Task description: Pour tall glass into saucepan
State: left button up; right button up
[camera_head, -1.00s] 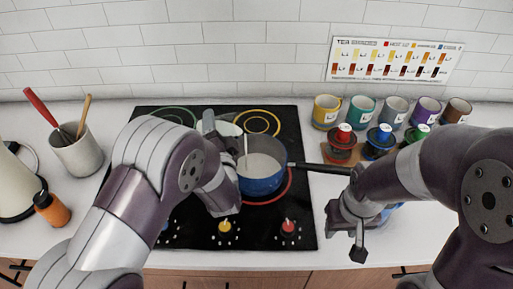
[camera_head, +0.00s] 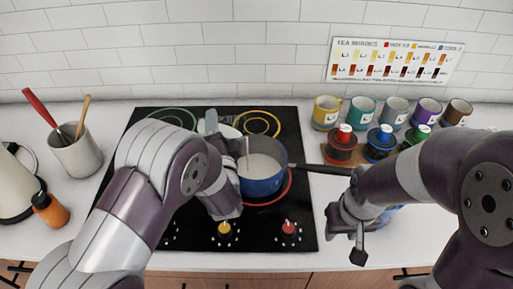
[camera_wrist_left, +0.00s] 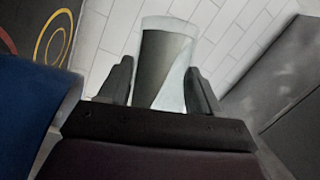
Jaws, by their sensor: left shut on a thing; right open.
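The tall glass (camera_wrist_left: 165,62) is clear and sits between the two fingers of my left gripper (camera_wrist_left: 160,90) in the left wrist view. In the head view, my left arm hides much of that gripper (camera_head: 212,130), and the glass rim (camera_head: 230,131) shows tilted at the saucepan's left edge. A thin pale stream falls from it into the saucepan. The blue saucepan (camera_head: 262,186) stands on the cooktop with whitish liquid inside. Its dark handle (camera_head: 322,169) points right. My right gripper (camera_head: 347,228) is open and empty, in front of the handle's end.
The black cooktop (camera_head: 285,232) has coloured rings and knobs. A utensil crock (camera_head: 78,156), an orange-brown bottle (camera_head: 50,209) and a pale kettle (camera_head: 14,185) stand at left. Several mugs (camera_head: 327,111) and lidded jars (camera_head: 341,147) stand at back right.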

pick_arm(q)
jog(key=shift+s+d+r+m, duration=0.15)
jog(key=shift+d+r+m, duration=0.25)
jog(key=shift+d+m, duration=0.2)
jog(key=shift+s+d+r+m+t+h, duration=0.1)
jog(key=shift+r+m+t+h, duration=0.1)
jog(key=shift+r+m+t, duration=0.3)
jog(key=shift+d+r+m+t+h, duration=0.1)
jog(key=shift+r+m+t+h, duration=0.1)
jog(key=shift+m, duration=0.5)
pick_arm(e)
jog(key=shift+r, duration=0.15)
